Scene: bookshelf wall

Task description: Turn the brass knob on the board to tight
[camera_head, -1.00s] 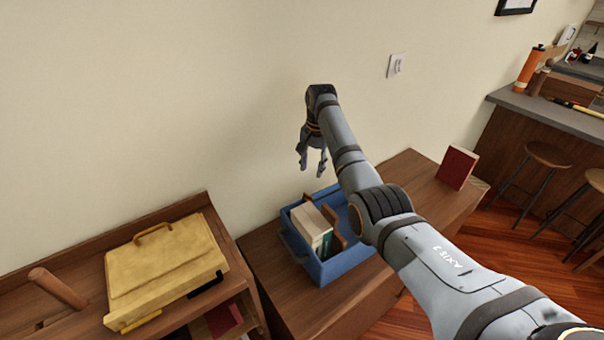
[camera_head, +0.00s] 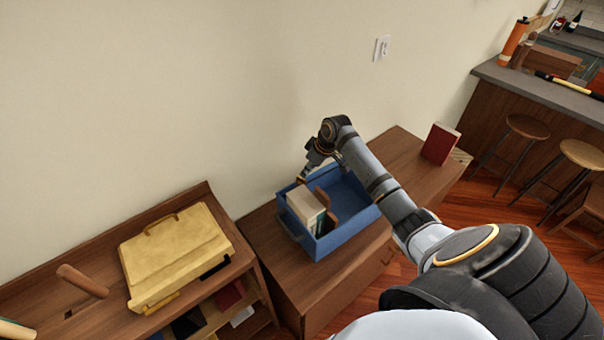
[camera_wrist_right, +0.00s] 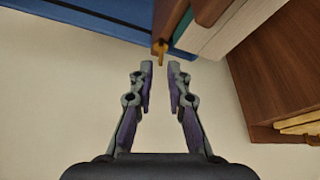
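In the right wrist view, a small brass knob (camera_wrist_right: 160,46) sticks out from the end of a brown wooden board (camera_wrist_right: 169,18) at the blue crate (camera_wrist_right: 105,22). My right gripper (camera_wrist_right: 160,66) is partly open, with a narrow gap between its fingertips. The knob lies just beyond the fingertips, roughly in line with the gap; I see no contact. In the head view, my right gripper (camera_head: 306,176) is at the back left of the blue crate (camera_head: 333,247), between the crate and the wall, its fingers partly hidden. My left gripper is out of view.
Light books (camera_head: 303,206) stand in the crate beside a brown wooden piece (camera_head: 327,203). The crate sits on a wooden cabinet (camera_head: 400,160) against the wall. A yellow case (camera_head: 175,250) lies on the left shelf. A red book (camera_head: 440,143) stands at the right.

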